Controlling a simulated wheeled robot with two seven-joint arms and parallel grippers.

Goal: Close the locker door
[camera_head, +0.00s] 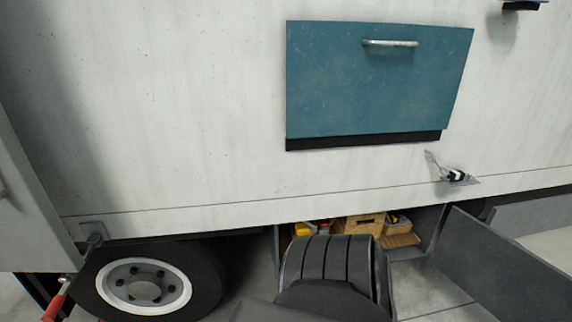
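The locker (432,232) is a dark box under the truck's white side panel, low and right of the middle. Its dark grey door (510,268) stands open, swung outward toward the lower right. Inside lie wooden pieces (362,222) and yellow items (303,230). Part of the locker's front and left side is hidden behind a dark rounded shape in the foreground that seems to be part of my own body. Neither of my grippers shows in this view.
A teal hatch (375,85) with a bar handle is shut above the locker. A metal latch (455,176) sits on the white side panel (190,120). A wheel (145,286) is at the lower left, near a red handle (54,307). Floor shows beside the open door.

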